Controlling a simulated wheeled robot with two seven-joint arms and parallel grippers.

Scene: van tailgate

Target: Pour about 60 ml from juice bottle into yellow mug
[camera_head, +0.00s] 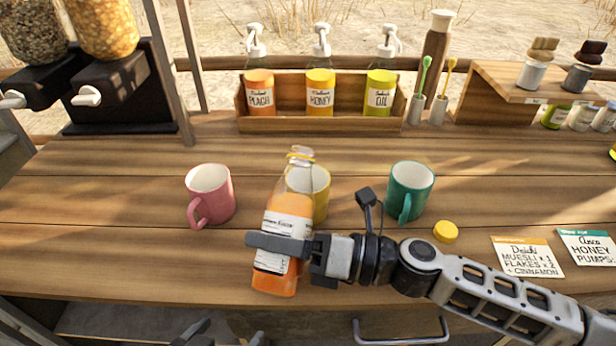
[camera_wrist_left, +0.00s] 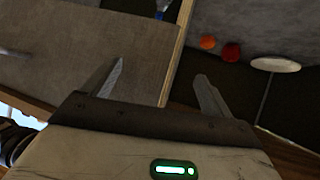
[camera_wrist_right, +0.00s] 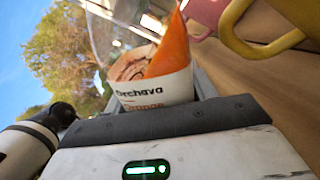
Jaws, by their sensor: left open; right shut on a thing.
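The juice bottle (camera_head: 287,218) is clear with orange juice and a white label, and its neck is uncapped. My right gripper (camera_head: 283,250) is shut around its lower part; the right wrist view shows the bottle (camera_wrist_right: 155,90) between the fingers. The bottle leans slightly right in the head view, in front of the yellow mug (camera_head: 321,188) and partly hiding it. The mug's yellow handle (camera_wrist_right: 265,40) shows in the right wrist view. I cannot tell whether the bottle touches the table. My left gripper (camera_head: 222,337) is open and empty, low by the counter's front edge; it also shows in the left wrist view (camera_wrist_left: 160,85).
A pink mug (camera_head: 211,193) stands left and a green mug (camera_head: 410,188) right. A yellow cap (camera_head: 446,232) and two note cards (camera_head: 527,257) lie to the right. A wooden rack (camera_head: 290,124) of pump bottles stands behind. Dispensers (camera_head: 110,85) stand back left.

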